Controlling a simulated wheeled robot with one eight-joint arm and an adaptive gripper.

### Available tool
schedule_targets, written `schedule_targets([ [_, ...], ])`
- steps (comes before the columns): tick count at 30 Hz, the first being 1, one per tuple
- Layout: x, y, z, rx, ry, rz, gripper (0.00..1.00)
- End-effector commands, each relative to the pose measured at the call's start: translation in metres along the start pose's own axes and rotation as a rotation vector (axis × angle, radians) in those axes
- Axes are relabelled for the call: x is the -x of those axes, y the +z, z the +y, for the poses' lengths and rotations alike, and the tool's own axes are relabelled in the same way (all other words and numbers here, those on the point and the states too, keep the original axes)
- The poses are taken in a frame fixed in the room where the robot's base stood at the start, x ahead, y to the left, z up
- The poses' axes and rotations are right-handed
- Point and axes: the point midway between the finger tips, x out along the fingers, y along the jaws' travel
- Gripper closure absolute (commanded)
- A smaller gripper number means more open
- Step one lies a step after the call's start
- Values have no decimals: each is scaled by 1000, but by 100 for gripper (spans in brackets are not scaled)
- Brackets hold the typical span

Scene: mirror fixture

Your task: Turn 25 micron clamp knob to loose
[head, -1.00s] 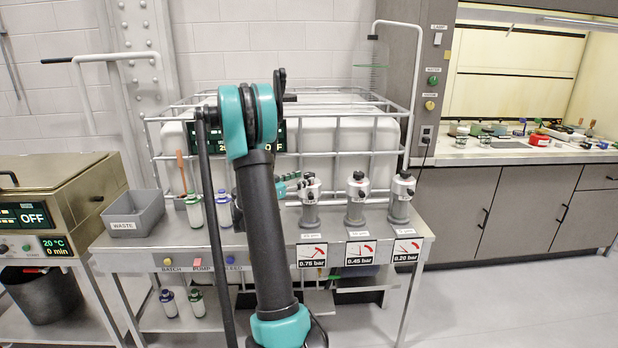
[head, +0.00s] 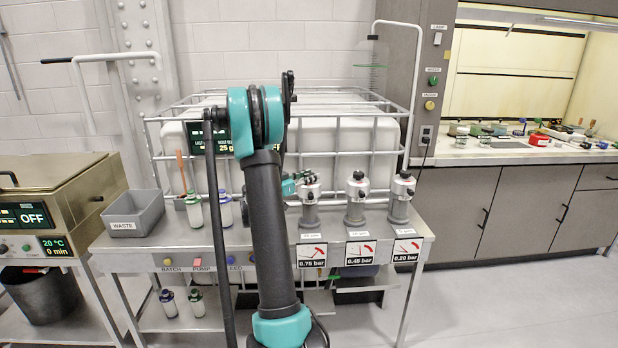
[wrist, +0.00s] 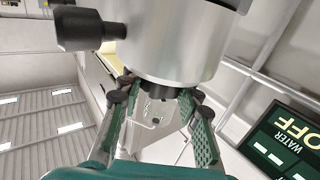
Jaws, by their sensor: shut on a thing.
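Three metal filter housings stand in a row on the bench. The left one (head: 309,200), above the 0.75 bar sign, has my gripper (head: 297,184) at its head from the left, partly hidden behind my arm. The small labels are too blurred to read surely. In the wrist view my gripper (wrist: 160,98) has its two green-padded fingers closed around a dark piece (wrist: 160,92), which I take for the clamp knob, at the end of a silver cylinder (wrist: 175,45). Most of that piece is hidden. A black handle (wrist: 85,28) sticks out from the cylinder's side, apart from the fingers.
The middle housing (head: 356,200) and right housing (head: 401,200) stand close to the right. A caged white tank (head: 345,140) is right behind. A grey waste bin (head: 134,213) and bottles (head: 194,212) stand on the left of the bench.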

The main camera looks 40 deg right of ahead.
Motion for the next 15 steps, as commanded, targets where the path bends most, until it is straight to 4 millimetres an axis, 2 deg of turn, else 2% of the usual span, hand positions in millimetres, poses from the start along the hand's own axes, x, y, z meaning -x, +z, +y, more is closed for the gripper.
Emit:
schedule_targets([
  [8,0,0,1,0,-14,0,96],
  [15,0,0,2,0,-112,0,96],
])
